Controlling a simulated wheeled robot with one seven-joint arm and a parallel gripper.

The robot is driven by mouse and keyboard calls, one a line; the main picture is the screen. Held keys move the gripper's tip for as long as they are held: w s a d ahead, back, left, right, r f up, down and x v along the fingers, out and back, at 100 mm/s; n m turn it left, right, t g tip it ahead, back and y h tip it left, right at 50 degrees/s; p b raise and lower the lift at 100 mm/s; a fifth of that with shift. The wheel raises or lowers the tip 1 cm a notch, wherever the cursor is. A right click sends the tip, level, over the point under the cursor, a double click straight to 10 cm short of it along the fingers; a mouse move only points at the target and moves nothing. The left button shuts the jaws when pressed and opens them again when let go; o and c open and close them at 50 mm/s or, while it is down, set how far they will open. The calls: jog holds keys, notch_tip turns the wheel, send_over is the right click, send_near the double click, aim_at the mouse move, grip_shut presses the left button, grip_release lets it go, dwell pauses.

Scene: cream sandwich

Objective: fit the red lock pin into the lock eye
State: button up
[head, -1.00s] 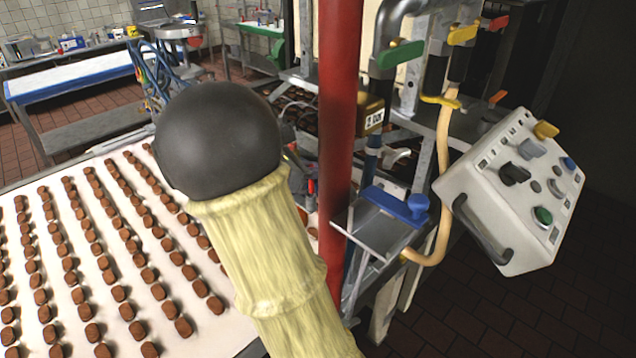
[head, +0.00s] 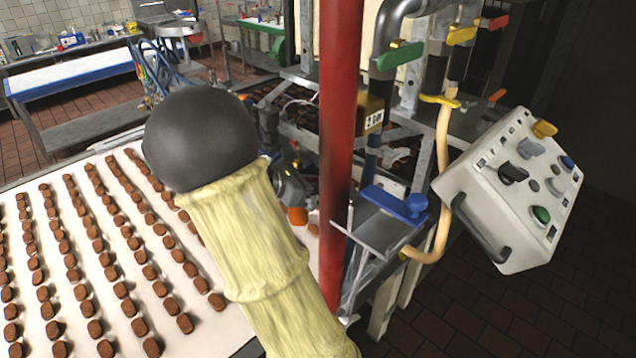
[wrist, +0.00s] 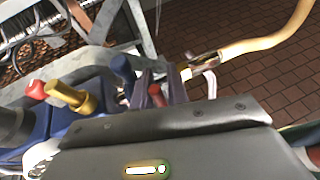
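In the wrist view my gripper (wrist: 159,88) shows as two dark purple-grey fingers beyond the black hand plate. A short red piece, the red lock pin (wrist: 157,96), sits between them, and the fingers look closed on it. Its far end is hidden. In the head view, my pale sleeved arm with a black ball covers much of the middle, and I cannot make out the fingers or the pin there. I cannot make out the lock eye in either view.
A red post (head: 340,130) stands beside my arm. Right of it are a metal bracket with a blue handle (head: 402,204), a beige hose (head: 443,190) and a tilted control box (head: 515,190). The hose (wrist: 262,45) also shows in the wrist view. A white conveyor (head: 215,325) with brown sweets lies left.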

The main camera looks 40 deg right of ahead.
jog(key=shift+w, duration=0.2)
dwell(0.5)
jog(key=shift+w+a+r, duration=0.15)
jog(key=shift+a+r, duration=0.05)
jog(key=shift+a, duration=0.3)
jog(key=b+v, duration=0.3)
jog(key=v, duration=0.8)
jog(key=shift+r+b, duration=0.2)
jog(key=shift+b, duration=0.15)
jog(key=shift+d, duration=0.1)
